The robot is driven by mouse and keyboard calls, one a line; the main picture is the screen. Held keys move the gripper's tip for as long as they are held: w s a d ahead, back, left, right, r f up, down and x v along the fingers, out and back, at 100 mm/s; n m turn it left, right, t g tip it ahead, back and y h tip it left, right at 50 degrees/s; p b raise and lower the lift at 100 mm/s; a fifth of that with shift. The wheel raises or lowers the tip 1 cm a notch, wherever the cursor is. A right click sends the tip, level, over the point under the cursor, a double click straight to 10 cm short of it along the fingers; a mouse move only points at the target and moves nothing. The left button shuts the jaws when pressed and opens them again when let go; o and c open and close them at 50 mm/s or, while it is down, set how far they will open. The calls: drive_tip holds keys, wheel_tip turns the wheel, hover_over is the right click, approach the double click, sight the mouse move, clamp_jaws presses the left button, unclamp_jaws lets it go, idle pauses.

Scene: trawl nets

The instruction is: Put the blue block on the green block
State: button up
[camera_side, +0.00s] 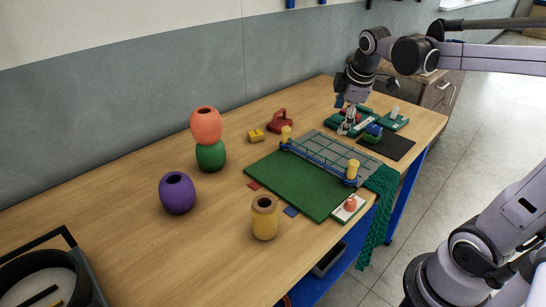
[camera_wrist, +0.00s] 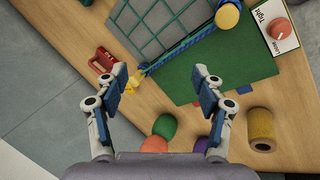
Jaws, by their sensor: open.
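The blue block (camera_side: 374,129) sits on top of the green block (camera_side: 372,138), on a dark mat (camera_side: 398,147) at the back right of the table in the side view. My gripper (camera_side: 346,128) is just left of the two blocks, pointing down, and appears apart from them. In the wrist view my gripper (camera_wrist: 163,88) has its two fingers spread wide with nothing held between them. Neither block can be made out in the wrist view.
Green trays (camera_side: 393,121) with small parts stand behind the blocks. A green board with a grey net panel (camera_side: 345,155) and yellow-topped posts lies in front. Stacked orange (camera_side: 206,124) and green (camera_side: 211,156) floats, a purple float (camera_side: 177,193) and a yellow float (camera_side: 265,218) stand left.

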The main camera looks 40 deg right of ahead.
drive_tip(key=s+a+f+m+t+y, duration=0.1)
drive_tip(key=s+a+f+m, duration=0.2)
drive_tip(key=a, duration=0.4)
drive_tip(key=s+a+f+m+t+y, duration=0.1)
drive_tip(key=s+a+f+m+t, duration=0.1)
drive_tip(key=s+a+m, duration=0.3)
drive_tip(key=a+f+m, duration=0.1)
drive_tip(key=a, duration=0.2)
drive_tip(key=shift+s+a+y, duration=0.25)
drive_tip(key=shift+y, duration=0.05)
